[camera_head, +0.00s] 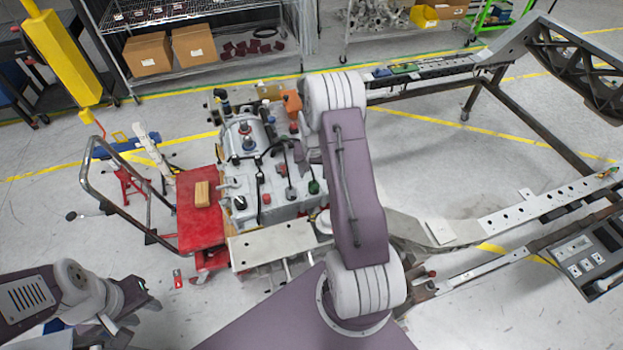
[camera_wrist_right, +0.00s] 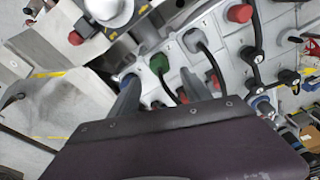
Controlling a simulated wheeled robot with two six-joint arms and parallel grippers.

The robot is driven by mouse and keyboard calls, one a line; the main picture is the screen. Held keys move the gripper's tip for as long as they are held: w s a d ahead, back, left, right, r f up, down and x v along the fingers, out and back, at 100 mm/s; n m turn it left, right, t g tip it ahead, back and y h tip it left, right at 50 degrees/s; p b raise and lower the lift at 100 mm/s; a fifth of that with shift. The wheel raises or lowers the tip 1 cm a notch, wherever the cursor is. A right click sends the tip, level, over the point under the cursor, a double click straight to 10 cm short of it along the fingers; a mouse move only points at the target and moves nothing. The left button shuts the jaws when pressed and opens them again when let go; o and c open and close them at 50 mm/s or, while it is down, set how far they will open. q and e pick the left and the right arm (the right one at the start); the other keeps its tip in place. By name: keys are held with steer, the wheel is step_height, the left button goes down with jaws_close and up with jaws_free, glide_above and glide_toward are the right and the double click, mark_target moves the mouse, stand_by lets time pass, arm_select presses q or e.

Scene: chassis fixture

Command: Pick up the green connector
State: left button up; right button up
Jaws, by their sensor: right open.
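The green connector (camera_head: 313,187) sits on the light grey fixture block among several other plugs, just left of my right arm. In the right wrist view the green connector (camera_wrist_right: 158,63) has a dark cable at its lower side. My right gripper (camera_wrist_right: 159,77) is open, its two fingers on either side of the line to the green connector; whether they touch it cannot be told.
Grey connectors (camera_wrist_right: 194,40) and red caps (camera_wrist_right: 240,13) stand close to the green one. A red cart (camera_head: 200,228) with a small tan block (camera_head: 202,194) is left of the fixture (camera_head: 265,205). A chassis frame (camera_head: 550,200) lies to the right.

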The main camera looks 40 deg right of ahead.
mark_target(314, 183)
steer(key=f, duration=0.1)
steer(key=f+p, duration=0.1)
steer(key=w+f, duration=0.1)
steer(key=shift+d+f+p, duration=0.3)
steer(key=shift+s+f, duration=0.1)
steer(key=shift+f, duration=0.05)
steer(key=shift+s, duration=0.1)
step_height(314, 183, down, 2)
steer(key=shift+d+f+p, duration=0.1)
steer(key=shift+p, duration=1.05)
steer(key=shift+w+d+f, duration=0.1)
steer(key=shift+w+f, duration=0.1)
steer(key=shift+f, duration=1.05)
steer(key=shift+w+d+f, duration=0.1)
steer(key=shift+w+f, duration=0.05)
steer(key=shift+f, duration=0.1)
steer(key=shift+r, duration=0.15)
steer(key=c, duration=1)
jaws_close()
